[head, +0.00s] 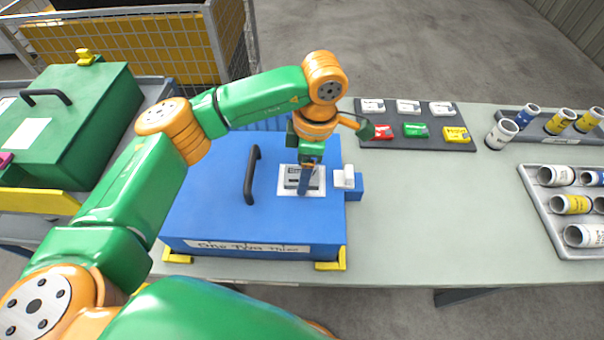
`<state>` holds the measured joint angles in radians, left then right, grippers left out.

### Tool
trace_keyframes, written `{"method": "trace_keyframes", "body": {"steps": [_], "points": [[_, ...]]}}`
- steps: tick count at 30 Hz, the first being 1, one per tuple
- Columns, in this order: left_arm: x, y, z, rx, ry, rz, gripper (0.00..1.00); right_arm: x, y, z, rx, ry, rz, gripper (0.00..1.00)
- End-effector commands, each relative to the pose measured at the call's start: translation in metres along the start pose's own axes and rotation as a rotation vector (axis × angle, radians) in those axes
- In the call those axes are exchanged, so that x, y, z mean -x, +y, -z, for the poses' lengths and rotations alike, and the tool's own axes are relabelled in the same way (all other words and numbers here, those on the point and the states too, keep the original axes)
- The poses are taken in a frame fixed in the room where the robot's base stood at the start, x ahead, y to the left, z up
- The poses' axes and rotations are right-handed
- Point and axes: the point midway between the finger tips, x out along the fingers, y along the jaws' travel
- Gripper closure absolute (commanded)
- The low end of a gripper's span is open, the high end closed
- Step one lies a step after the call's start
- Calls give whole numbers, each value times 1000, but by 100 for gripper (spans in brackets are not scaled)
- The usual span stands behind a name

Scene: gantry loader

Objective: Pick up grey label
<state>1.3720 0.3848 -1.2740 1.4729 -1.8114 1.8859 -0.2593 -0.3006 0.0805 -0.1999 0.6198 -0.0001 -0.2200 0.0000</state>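A grey label (291,177) with dark print lies on a white square plate (315,191) on the lid of the blue case (215,205). My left gripper (304,186) points down over the label from above and covers its middle. The fingers look close together, but the wrist hides the gap, so I cannot tell whether they are open, or whether they touch the label. My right gripper is not in view.
The blue case has a black handle (251,175) and a white block (344,177) at its right side. A dark tray (418,126) of small coloured pieces lies behind. Racks of tubes (530,190) stand right. A green case (75,110) stands left. The table's middle right is clear.

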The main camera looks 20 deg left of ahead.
Motion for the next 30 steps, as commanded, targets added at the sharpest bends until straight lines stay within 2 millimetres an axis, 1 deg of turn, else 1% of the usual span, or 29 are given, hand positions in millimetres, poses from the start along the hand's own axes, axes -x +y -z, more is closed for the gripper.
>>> {"method": "trace_keyframes", "body": {"steps": [1,2,3,5,6,14,17,20,21,23,24,27,29,30], "points": [[0,0,0,0,0,0,46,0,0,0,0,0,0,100],[0,0,0,0,0,0,54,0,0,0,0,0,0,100],[0,0,0,0,0,0,65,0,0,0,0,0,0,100],[0,0,0,0,0,0,81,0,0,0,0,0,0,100],[0,0,0,0,0,0,92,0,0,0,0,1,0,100],[2,0,0,0,0,-1,92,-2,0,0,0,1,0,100],[8,1,0,1,-2,-4,92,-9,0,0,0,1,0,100],[24,1,2,2,-3,-6,92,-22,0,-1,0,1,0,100],[37,-4,4,-1,-4,-7,92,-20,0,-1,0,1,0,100],[53,-18,6,-4,-1,-9,92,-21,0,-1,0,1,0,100],[66,-26,8,-4,-3,-12,92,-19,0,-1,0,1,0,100],[93,-50,11,-3,0,-12,92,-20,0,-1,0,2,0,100],[96,-71,12,-6,0,-12,92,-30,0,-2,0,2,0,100],[101,-83,12,-6,-1,-11,92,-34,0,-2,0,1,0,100]]}}
